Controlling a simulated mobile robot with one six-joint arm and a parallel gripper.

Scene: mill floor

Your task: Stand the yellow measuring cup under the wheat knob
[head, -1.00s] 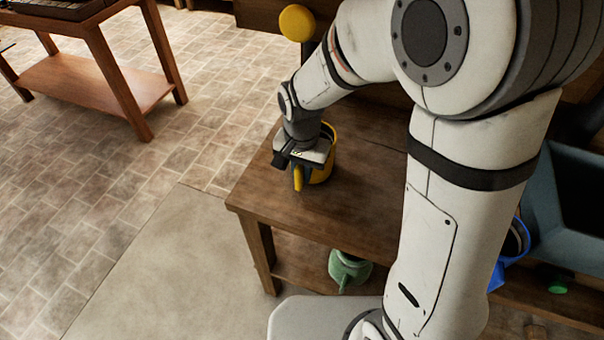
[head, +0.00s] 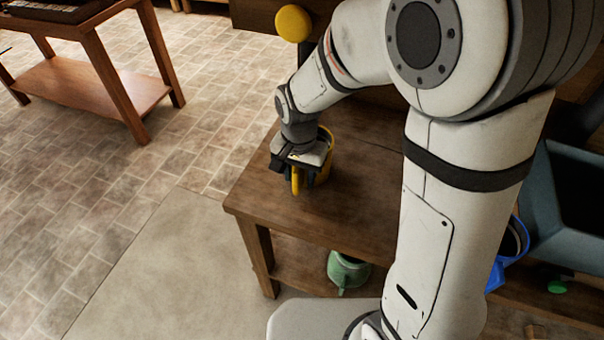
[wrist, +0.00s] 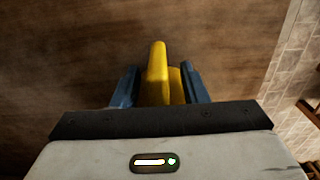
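The yellow measuring cup (head: 327,165) stands upright on the wooden table, partly hidden behind my gripper. Its handle (head: 296,181) faces the near side of the table. My gripper (wrist: 159,86) is down at the cup. In the wrist view the cup handle (wrist: 157,72) lies between the two blue-grey fingers, with a narrow gap on the left and more yellow on the right. The fingers look apart from the handle. A round yellow knob (head: 293,23) shows above and behind the arm; I cannot tell whether it is the wheat knob.
The wooden table (head: 350,215) has bare room in front of the cup. A green jug (head: 348,270) sits on its lower shelf. A blue jug (head: 507,255) and a blue-grey bin (head: 540,215) are at the right. Another wooden table (head: 125,85) stands far left across open floor.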

